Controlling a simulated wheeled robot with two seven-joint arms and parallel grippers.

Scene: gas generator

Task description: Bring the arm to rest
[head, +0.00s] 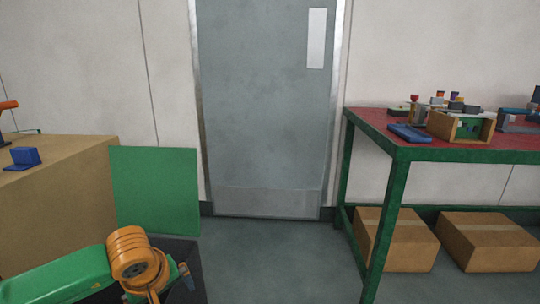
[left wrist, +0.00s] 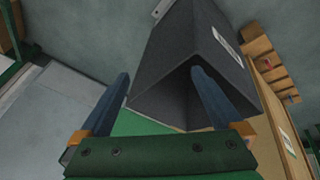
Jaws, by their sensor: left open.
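My left arm comes in at the bottom left of the head view, with a green link and an orange joint. My left gripper (left wrist: 161,76) shows in the left wrist view, its two blue fingers spread wide apart. It is open, with nothing held between the fingers. A dark grey angular object (left wrist: 178,50) lies beyond the fingertips; whether a finger touches it I cannot tell. My right gripper is in neither view.
A green panel (head: 155,190) stands beside a brown box-like surface (head: 60,200) bearing a blue item (head: 24,156). At right, a green-framed table (head: 400,152) holds a wooden box (head: 462,127) and a blue tray (head: 410,133). Cardboard boxes (head: 397,239) sit below. Floor before the door (head: 265,110) is clear.

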